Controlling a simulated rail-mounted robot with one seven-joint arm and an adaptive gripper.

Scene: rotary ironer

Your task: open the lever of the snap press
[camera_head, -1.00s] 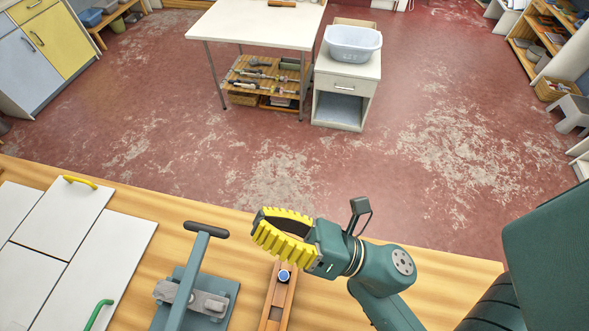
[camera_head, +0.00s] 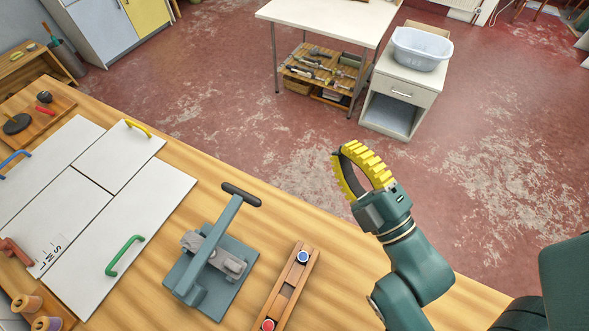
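The snap press (camera_head: 232,283) is a grey-blue press on a flat base plate, on the wooden bench left of centre. Its lever (camera_head: 218,235) is a long arm with a dark crossbar grip (camera_head: 241,194); the grip is at the far end, toward the bench edge. I cannot tell the lever's exact angle from this steep view. My gripper (camera_head: 339,154) has yellow ridged fingers and is to the right of and beyond the press, clear of the lever, appearing over the bench edge and floor. It holds nothing visible. The finger gap is hard to judge from this angle.
A narrow wooden holder (camera_head: 284,294) with blue and red round pieces lies right of the press. White panels with coloured handles (camera_head: 124,256) lie at its left. Thread spools (camera_head: 27,304) stand front left. Bare bench shows right of the holder.

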